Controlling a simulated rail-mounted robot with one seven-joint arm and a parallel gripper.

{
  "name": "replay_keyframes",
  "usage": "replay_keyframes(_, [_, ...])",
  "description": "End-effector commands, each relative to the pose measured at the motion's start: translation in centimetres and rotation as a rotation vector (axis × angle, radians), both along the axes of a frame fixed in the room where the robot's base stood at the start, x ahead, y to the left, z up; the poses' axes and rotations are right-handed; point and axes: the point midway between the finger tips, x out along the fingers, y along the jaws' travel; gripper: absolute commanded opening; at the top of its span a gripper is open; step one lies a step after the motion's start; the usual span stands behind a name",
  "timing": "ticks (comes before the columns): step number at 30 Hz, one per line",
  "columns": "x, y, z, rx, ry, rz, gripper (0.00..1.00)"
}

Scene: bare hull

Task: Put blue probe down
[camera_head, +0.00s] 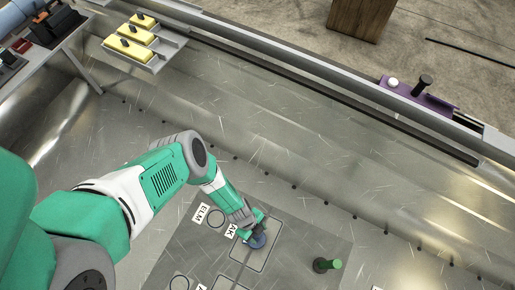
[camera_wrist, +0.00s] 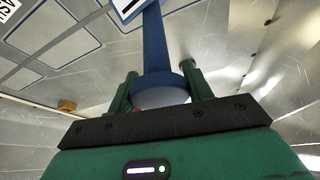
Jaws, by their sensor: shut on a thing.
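My gripper (camera_head: 251,227) reaches down over the grey mat near the bottom of the head view. It is shut on the blue probe (camera_head: 257,241), which shows as a small blue round shape beneath the fingers. In the wrist view the probe (camera_wrist: 154,45) has a blue shaft and a ring-like end between the two green fingers. The probe is over or at an outlined square on the grey mat (camera_head: 196,246), next to a partly hidden label ending in "AK". I cannot tell whether the probe touches the mat.
A green knob-like object (camera_head: 326,265) stands right of the gripper. An "ELM" label (camera_head: 201,214) and circle lie to the left. A tray (camera_head: 158,58) with yellow blocks and a purple holder (camera_head: 418,95) are along the far rail. The metal floor between is clear.

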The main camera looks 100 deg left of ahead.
Motion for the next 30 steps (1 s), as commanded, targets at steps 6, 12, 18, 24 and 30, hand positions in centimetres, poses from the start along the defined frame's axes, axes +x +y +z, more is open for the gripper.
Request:
replay_keyframes(6, [0.0, 0.0, 0.1, 0.0, -0.001, 0.0, 0.0])
replay_keyframes(12, [0.0, 0.0, -0.2, 0.0, 0.0, 0.0, 0.62])
replay_keyframes(18, [0.0, 0.0, -0.2, 0.0, 0.0, 0.0, 0.72])
replay_keyframes(24, [-0.1, 0.1, 0.8, 0.0, 0.0, 0.001, 0.72])
replay_keyframes(30, [-1.7, 1.0, 5.7, 0.0, 0.0, 0.003, 0.72])
